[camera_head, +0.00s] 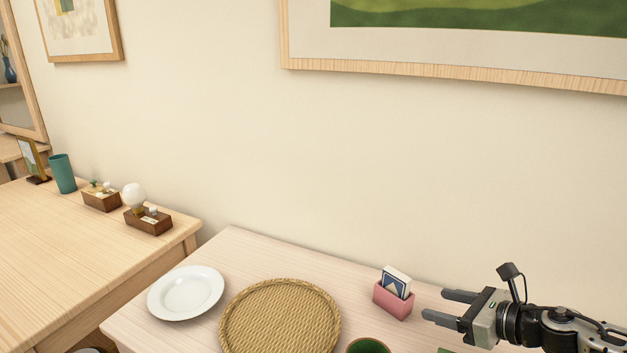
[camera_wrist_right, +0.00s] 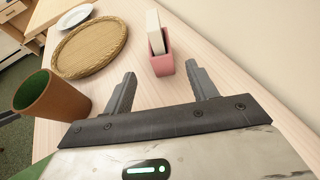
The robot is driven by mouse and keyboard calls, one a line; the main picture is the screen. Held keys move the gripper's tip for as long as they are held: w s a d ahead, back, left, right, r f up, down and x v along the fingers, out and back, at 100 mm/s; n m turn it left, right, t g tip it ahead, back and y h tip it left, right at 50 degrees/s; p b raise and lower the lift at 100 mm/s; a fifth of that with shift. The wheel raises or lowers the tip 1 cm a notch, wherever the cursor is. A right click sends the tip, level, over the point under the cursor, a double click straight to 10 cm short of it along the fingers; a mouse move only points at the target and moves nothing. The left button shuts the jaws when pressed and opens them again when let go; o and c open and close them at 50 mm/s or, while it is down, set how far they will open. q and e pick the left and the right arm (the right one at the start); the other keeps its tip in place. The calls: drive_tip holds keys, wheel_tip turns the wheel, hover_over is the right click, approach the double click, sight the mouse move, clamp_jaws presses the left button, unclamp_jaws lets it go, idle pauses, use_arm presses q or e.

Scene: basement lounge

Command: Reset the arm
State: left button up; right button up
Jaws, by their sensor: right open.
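My right gripper (camera_head: 440,306) comes in from the right edge of the head view, above the near table, with its fingers pointing left. Its two fingers are apart with nothing between them; they also show in the right wrist view (camera_wrist_right: 160,92). A pink holder (camera_head: 393,299) with a card box (camera_head: 396,282) in it stands just beyond the fingertips, apart from them. The holder also shows in the right wrist view (camera_wrist_right: 162,63). My left gripper is not in view.
The near table (camera_head: 245,257) holds a white plate (camera_head: 186,292), a round woven tray (camera_head: 280,318) and a brown cup with a green inside (camera_wrist_right: 52,97). A second table (camera_head: 60,240) at left holds a teal cup (camera_head: 62,174) and wooden boxes (camera_head: 148,222). A wall stands behind.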

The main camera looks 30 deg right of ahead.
sight(407, 297)
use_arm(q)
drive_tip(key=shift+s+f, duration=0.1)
use_arm(e)
drive_tip(key=shift+w, duration=0.1)
drive_tip(key=shift+w+a+f, duration=0.1)
drive_tip(key=shift+w+f, duration=0.05)
drive_tip(key=shift+w, duration=0.1)
drive_tip(key=b+x, duration=0.3)
drive_tip(key=x, duration=0.3)
drive_tip(key=shift+w+a+f, duration=0.1)
drive_tip(key=shift+w, duration=0.25)
drive_tip(key=shift+b+x, duration=0.3)
drive_tip(key=shift+x, duration=1.65)
drive_tip(key=shift+w, duration=0.25)
drive_tip(key=shift+a+f, duration=0.1)
drive_tip(key=shift+f, duration=0.1)
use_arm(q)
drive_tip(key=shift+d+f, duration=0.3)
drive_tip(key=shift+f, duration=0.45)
